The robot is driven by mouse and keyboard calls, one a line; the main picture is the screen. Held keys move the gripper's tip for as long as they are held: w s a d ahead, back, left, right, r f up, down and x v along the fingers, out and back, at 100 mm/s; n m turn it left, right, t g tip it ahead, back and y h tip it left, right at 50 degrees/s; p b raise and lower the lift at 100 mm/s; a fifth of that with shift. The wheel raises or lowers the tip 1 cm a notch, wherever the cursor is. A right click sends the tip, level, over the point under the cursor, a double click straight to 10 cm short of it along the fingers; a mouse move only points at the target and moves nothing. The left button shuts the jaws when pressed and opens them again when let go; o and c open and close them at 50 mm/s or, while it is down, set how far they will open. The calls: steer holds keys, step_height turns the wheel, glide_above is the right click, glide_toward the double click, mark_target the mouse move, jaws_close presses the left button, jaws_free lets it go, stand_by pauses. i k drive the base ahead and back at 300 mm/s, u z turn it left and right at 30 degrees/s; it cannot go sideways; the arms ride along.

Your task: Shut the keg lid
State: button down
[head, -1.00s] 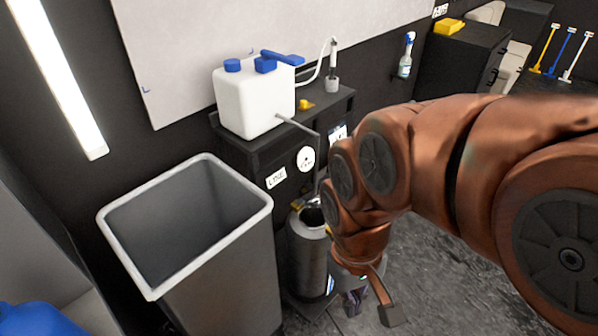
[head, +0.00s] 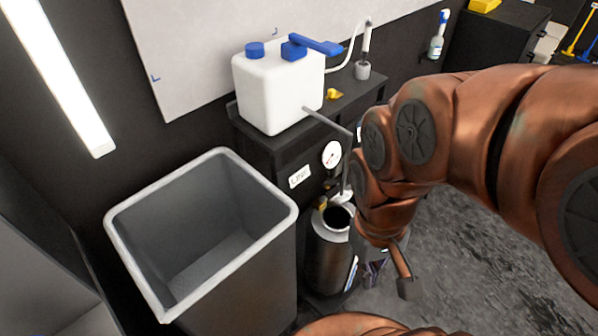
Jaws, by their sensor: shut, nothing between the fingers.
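The keg (head: 328,262) is a dark grey metal cylinder standing upright beside the bin. Its round top opening shows dark and uncovered. A small yellow part and some metal fittings sit at the back of its rim. I cannot make out the lid clearly; my arm hides the right side of the keg's top. My gripper (head: 373,274) points down just right of the keg, below my copper-coloured wrist. It is shut and holds nothing.
A large grey open bin (head: 212,235) stands left of the keg. Dark floor (head: 460,225) is free at right.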

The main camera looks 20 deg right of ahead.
mark_target(331, 188)
steer(key=k, duration=0.5)
steer(key=z, duration=1.9)
steer(key=i, duration=1.4)
steer(key=u, duration=2.7)
steer(key=k, duration=0.2)
steer(key=u, duration=0.35)
